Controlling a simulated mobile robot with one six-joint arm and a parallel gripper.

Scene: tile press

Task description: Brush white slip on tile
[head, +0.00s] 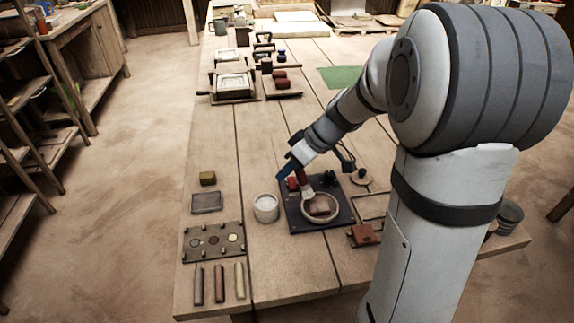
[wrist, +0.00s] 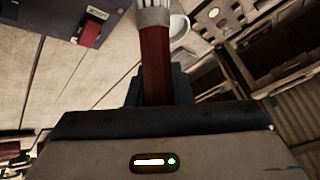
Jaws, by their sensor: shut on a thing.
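My gripper (head: 299,163) is shut on a red-handled brush (wrist: 155,68), which shows a silver ferrule and pale bristles at the top of the wrist view. In the head view the brush (head: 303,181) points down at a reddish-brown tile (head: 320,208). The tile lies inside a round, pale, shallow dish (head: 333,213) on a dark board (head: 294,224). I cannot tell whether the bristles touch the tile. A white pot (head: 265,208) stands left of the board; what appears to be the same pot is in the wrist view (wrist: 180,25).
A holed rack (head: 213,241) and several coloured sticks (head: 219,284) lie to the left. A reddish block (head: 364,234) lies right. Presses (head: 233,85) stand farther back.

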